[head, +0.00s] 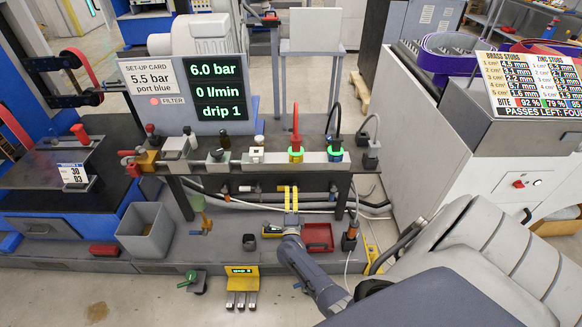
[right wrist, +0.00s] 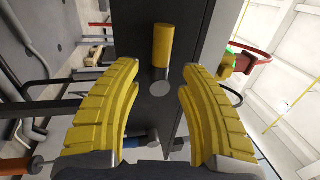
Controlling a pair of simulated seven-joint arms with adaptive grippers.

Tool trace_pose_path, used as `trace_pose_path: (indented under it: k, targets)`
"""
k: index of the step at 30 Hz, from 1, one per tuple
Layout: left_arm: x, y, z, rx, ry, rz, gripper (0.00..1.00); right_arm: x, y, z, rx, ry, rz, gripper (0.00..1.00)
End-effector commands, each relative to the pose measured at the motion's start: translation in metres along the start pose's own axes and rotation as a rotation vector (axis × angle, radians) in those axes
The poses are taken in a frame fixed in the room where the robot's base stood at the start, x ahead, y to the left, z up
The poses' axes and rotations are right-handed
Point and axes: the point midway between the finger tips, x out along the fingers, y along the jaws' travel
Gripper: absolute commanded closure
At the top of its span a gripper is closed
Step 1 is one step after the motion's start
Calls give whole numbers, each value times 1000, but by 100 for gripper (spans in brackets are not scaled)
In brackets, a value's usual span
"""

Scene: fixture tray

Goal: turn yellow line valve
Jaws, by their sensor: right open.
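In the right wrist view a yellow cylindrical handle (right wrist: 163,45) stands out from a dark panel (right wrist: 168,120), with a round grey disc (right wrist: 160,88) beside it. I take it to be the yellow line valve's handle. My right gripper (right wrist: 158,75) is open, its ridged yellow fingers spread to either side, apart from the handle, which shows beyond the tips. In the head view my right gripper (head: 291,192) reaches in under the bench top, by the dark bench front. My left gripper is not in view.
A blue cylinder (right wrist: 138,141) is near the lower part of the right wrist view. In the head view a red tray (head: 318,237) lies just right of my gripper. White and dark hoses (head: 375,205) run to the right. A grey bin (head: 146,230) stands at the left.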

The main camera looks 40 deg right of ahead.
Motion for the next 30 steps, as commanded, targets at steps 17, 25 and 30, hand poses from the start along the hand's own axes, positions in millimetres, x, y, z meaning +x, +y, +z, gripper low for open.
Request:
trace_pose_path:
  k: [17,25,30]
  targets:
    - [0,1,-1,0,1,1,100,-89,0,-1,0,2,1,59]
    - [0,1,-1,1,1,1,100,-99,0,-1,-1,2,0,59]
    - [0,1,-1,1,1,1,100,-99,0,-1,0,2,0,59]
